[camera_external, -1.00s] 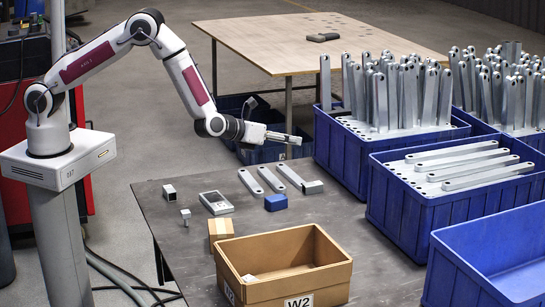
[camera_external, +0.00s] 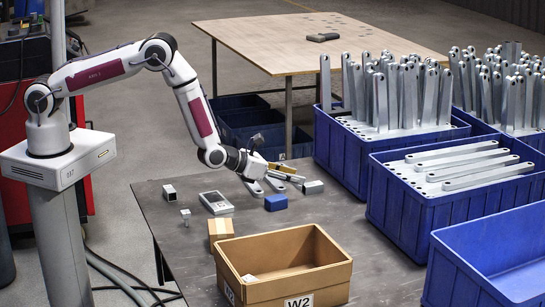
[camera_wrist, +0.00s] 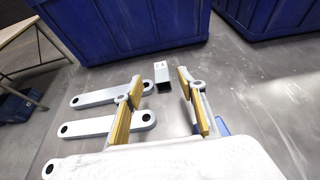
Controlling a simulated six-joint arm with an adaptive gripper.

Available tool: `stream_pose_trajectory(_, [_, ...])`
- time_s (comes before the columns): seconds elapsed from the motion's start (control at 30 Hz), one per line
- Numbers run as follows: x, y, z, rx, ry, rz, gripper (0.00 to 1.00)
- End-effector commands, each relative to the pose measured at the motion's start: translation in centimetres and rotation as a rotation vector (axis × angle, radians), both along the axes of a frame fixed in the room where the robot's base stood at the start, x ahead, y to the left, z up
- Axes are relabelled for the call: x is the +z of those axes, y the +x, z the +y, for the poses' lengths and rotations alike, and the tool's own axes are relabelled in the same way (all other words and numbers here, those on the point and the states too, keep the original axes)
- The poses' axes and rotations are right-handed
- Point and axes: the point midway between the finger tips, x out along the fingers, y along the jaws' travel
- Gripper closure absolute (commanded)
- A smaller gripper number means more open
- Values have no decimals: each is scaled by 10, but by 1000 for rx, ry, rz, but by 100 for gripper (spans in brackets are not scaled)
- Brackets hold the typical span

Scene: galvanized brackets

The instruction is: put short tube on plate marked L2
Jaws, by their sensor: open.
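A short grey square tube (camera_external: 313,187) lies at the right end of the row of flat plates. In the wrist view the tube (camera_wrist: 162,76) shows between and beyond my fingertips, with a small unreadable mark. Another short square tube (camera_external: 169,192) is at the table's left. The flat grey plates with end holes (camera_wrist: 100,98) lie side by side; I cannot read L2 on any of them. My gripper (camera_external: 283,171), with yellow fingers, is open and empty above the plates. It partly hides them in the outside view. The open fingers (camera_wrist: 160,84) also show in the wrist view.
A blue block (camera_external: 276,202) lies close in front of the plates. A grey frame (camera_external: 216,203), a small part (camera_external: 185,216), a small carton (camera_external: 221,231) and a cardboard box marked W2 (camera_external: 334,276) are on the table. Blue crates (camera_external: 440,212) stand along the right.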

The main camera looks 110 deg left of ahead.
Motion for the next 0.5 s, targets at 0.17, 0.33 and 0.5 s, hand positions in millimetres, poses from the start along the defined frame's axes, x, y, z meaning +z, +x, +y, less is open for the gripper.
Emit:
stream_pose_trajectory(0.17, [-4, 5, 6, 2, -1, -1, 60])
stream_pose_trajectory(0.33, [-8, 12, 12, 1, 0, 0, 60])
stream_pose_trajectory(0.5, [-10, 15, 16, 1, 0, 0, 60])
